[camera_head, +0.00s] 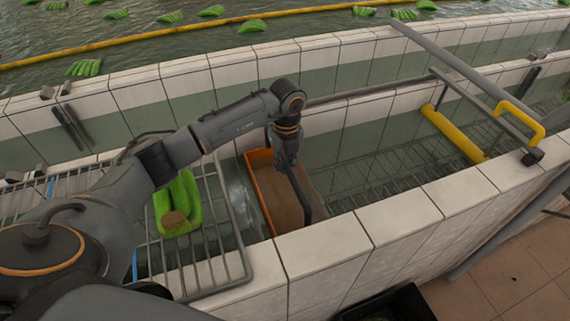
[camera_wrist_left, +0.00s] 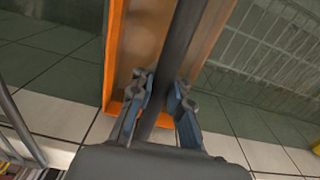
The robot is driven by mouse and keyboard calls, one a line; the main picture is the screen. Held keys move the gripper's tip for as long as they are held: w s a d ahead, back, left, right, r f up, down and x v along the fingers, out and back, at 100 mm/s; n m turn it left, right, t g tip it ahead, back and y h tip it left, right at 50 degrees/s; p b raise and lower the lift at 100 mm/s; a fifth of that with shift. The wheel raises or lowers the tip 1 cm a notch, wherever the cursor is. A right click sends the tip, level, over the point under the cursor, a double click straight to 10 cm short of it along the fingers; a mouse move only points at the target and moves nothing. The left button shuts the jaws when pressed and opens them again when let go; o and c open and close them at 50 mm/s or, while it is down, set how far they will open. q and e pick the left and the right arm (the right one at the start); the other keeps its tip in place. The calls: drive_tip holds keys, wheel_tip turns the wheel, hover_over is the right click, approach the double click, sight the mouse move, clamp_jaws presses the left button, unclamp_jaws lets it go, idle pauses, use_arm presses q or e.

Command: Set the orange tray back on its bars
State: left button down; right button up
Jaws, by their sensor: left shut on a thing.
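The orange tray (camera_head: 270,190) is in the tiled trough in the head view, in the gap between two wire racks. Its orange rim (camera_wrist_left: 113,50) and brown inside also show in the left wrist view. A dark bar-like handle (camera_head: 302,192) spans the tray. My left gripper (camera_head: 287,160) reaches down over the tray from above. In the left wrist view, my left gripper (camera_wrist_left: 162,88) is shut on the dark handle (camera_wrist_left: 180,45), one finger on each side. I cannot tell whether the tray's underside touches any bars. My right gripper is not in view.
A wire rack (camera_head: 237,262) with green bananas (camera_head: 178,205) stands left of the tray. Another wire rack (camera_head: 400,160) lies to the right, with a yellow bar (camera_head: 452,133) above it. A tiled wall (camera_head: 330,245) bounds the near side. Water with bananas lies behind.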

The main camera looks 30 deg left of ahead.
use_arm(q)
drive_tip(key=c, duration=1.2)
unclamp_jaws()
drive_tip(key=shift+f, duration=0.1)
